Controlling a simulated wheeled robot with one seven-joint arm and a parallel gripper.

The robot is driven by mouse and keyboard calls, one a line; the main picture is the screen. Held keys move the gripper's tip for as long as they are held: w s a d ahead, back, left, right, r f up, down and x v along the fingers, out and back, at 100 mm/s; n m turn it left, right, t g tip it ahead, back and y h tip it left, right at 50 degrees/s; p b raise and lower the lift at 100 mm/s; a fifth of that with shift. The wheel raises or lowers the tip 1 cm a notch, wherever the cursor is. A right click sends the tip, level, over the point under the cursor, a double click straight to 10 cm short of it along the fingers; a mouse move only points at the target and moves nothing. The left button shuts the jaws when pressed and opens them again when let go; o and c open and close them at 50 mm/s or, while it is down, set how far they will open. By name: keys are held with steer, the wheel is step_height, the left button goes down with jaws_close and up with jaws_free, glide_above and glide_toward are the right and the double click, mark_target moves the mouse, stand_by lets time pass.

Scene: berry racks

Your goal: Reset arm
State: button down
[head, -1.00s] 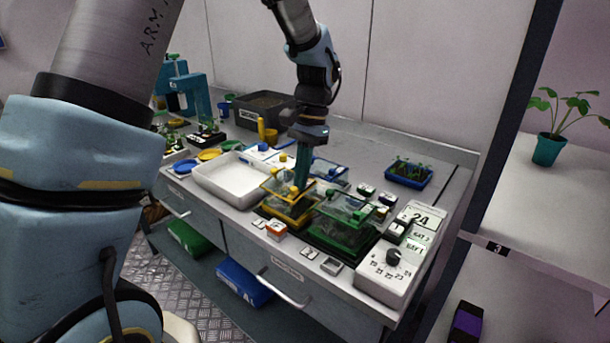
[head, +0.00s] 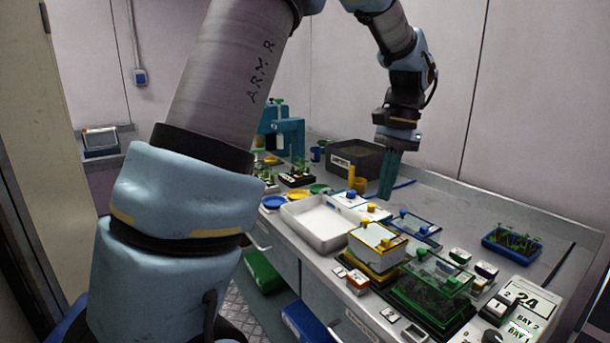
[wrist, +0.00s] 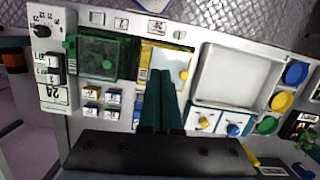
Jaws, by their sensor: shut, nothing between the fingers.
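My gripper (head: 388,176) hangs above the back of the bench in the head view, pointing down. Its two teal fingers are together with nothing between them. In the wrist view the shut fingers (wrist: 162,103) point toward the yellow-edged box (wrist: 172,66). In the head view that box (head: 377,246) has a pale lid and stands below and in front of my gripper, apart from it. The green-edged clear box (head: 432,290) stands to its right.
A white tray (head: 320,222) lies left of the boxes. A dark bin (head: 357,158) stands behind, close to my gripper in the picture. A blue seedling tray (head: 511,246) sits at the right. A dial unit (wrist: 44,32) and small switches crowd the bench. Air above is clear.

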steer(key=s+a+f+n+t, duration=0.1)
steer(key=a+f+n, duration=0.2)
steer(key=a, duration=0.6)
steer(key=s+a+f+n+t+h, duration=0.1)
steer(key=s+a+f+n, duration=0.1)
steer(key=a, duration=0.7)
steer(key=s+a+f+n+t+h, duration=0.1)
steer(key=a+f+n, duration=0.3)
steer(key=a, duration=0.5)
steer(key=shift+s+a+f+n, duration=0.35)
steer(key=shift+s+a+n, duration=0.05)
steer(key=shift+s, duration=0.3)
